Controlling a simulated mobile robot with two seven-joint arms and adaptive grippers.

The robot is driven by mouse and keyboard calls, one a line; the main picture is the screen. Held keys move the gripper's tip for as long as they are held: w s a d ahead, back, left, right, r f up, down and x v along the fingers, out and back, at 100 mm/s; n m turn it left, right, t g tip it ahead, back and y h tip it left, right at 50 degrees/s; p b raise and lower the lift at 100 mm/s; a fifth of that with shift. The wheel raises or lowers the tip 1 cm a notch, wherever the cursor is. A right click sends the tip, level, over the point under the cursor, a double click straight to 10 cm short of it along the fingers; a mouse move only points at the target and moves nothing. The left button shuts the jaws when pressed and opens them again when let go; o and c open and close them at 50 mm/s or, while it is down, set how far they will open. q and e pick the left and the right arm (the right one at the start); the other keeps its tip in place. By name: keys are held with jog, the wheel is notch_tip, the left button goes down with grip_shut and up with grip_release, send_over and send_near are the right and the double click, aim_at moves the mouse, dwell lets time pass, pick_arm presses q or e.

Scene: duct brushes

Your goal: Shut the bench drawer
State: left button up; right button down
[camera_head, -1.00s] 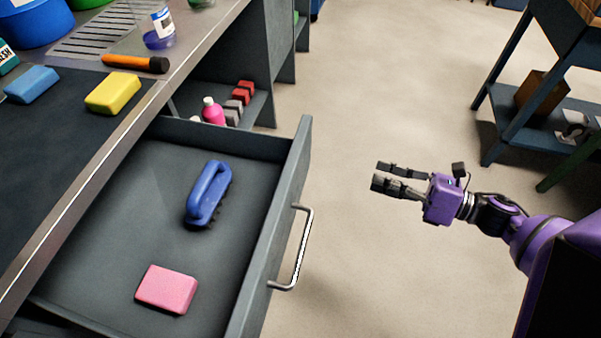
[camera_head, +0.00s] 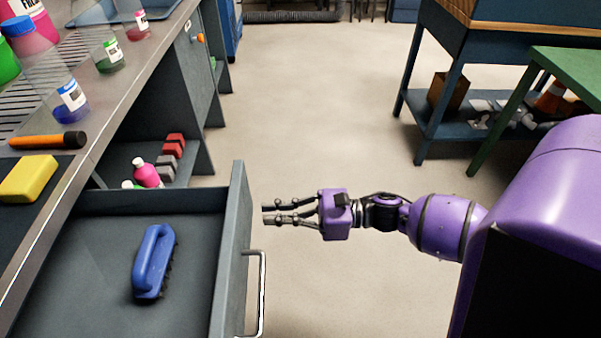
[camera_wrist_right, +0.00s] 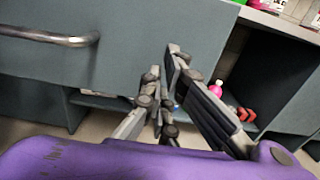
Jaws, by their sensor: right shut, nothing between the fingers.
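The bench drawer (camera_head: 100,223) is pulled out from the bench, with a blue brush (camera_head: 153,262) lying inside it. Its front panel (camera_head: 232,255) faces right and carries a metal bar handle (camera_head: 261,295). My right gripper (camera_head: 266,213) is shut and empty, pointing left at the drawer front, beyond the handle's far end. In the right wrist view the fingertips (camera_wrist_right: 165,70) show close to the grey drawer front (camera_wrist_right: 120,62), with the handle (camera_wrist_right: 55,38) at upper left. I cannot tell whether they touch the panel. My left gripper is not in view.
The bench top holds a yellow sponge (camera_head: 28,178), an orange-and-black tool (camera_head: 48,140) and labelled containers. Below it, a shelf holds a pink bottle (camera_head: 146,172) and red blocks (camera_head: 175,143). A blue cart (camera_head: 430,120) and green table (camera_head: 570,68) stand at right. Open floor lies between.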

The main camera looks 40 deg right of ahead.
aim_at(247, 217)
jog(key=x, duration=0.2)
jog(key=shift+w+a, duration=0.2)
jog(key=shift+a, duration=0.15)
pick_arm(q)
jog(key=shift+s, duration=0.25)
